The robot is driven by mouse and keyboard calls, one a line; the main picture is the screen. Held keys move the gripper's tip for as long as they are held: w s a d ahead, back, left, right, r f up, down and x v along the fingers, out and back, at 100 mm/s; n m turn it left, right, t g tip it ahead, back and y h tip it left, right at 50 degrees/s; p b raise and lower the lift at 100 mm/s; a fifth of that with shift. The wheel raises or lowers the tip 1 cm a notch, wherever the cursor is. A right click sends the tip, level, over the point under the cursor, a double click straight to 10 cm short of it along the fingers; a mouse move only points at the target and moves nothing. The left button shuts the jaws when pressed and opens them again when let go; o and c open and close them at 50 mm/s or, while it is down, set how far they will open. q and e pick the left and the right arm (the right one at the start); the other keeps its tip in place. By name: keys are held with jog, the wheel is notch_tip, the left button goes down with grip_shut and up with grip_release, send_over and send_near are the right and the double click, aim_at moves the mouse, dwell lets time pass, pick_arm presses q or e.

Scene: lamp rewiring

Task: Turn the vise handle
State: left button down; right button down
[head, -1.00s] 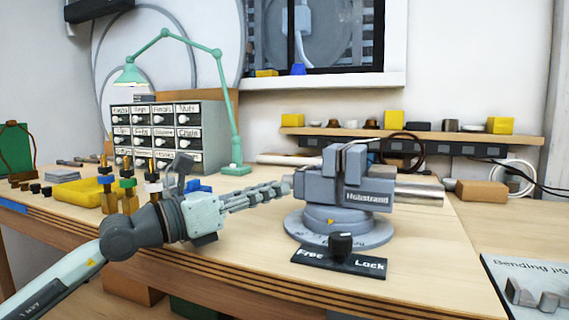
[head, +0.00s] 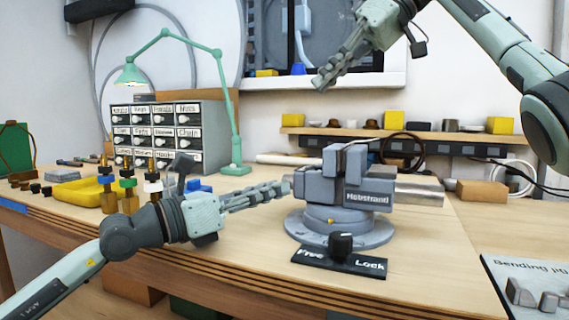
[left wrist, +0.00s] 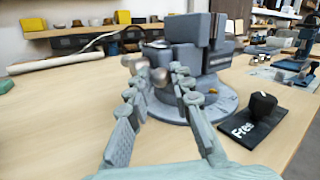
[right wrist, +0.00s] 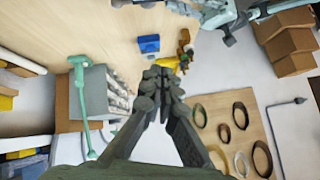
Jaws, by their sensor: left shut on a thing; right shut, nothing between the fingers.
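The grey vise (head: 352,194) stands on a round base on the workbench, and it also shows in the left wrist view (left wrist: 190,60). My left gripper (head: 286,187) reaches it from the left and is shut on the vise handle (left wrist: 137,67), whose rounded metal ends show between and beside the fingertips in the left wrist view. In the head view the fingers mostly hide the handle. My right gripper (head: 322,83) is raised above and behind the vise, shut and empty. Its closed fingers show in the right wrist view (right wrist: 158,75).
A black Free/Lock plate with a knob (head: 341,248) lies in front of the vise. A green lamp (head: 237,172), a drawer cabinet (head: 190,155) and a yellow tray (head: 82,195) stand to the left. A bending jig (head: 530,282) is at front right.

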pick_arm(q)
jog(key=shift+a+r, duration=0.1)
jog(key=shift+r, duration=0.05)
pick_arm(e)
notch_tip(320, 180, down, 3)
jog(key=s+a+n+g+h, duration=0.1)
jog(key=s+a+n+h, duration=0.1)
jog(key=s, duration=0.1)
send_over(290, 181)
jog(key=s, duration=0.3)
notch_tip(290, 181, down, 8)
jog(key=shift+s+a+f, duration=0.2)
jog(key=shift+f, duration=0.75)
jog(key=shift+s+a+f, duration=0.15)
jog(key=shift+f, duration=0.8)
jog(key=shift+s+f+n, duration=0.25)
jog(key=shift+f+n, duration=0.05)
jog(key=shift+f, duration=0.35)
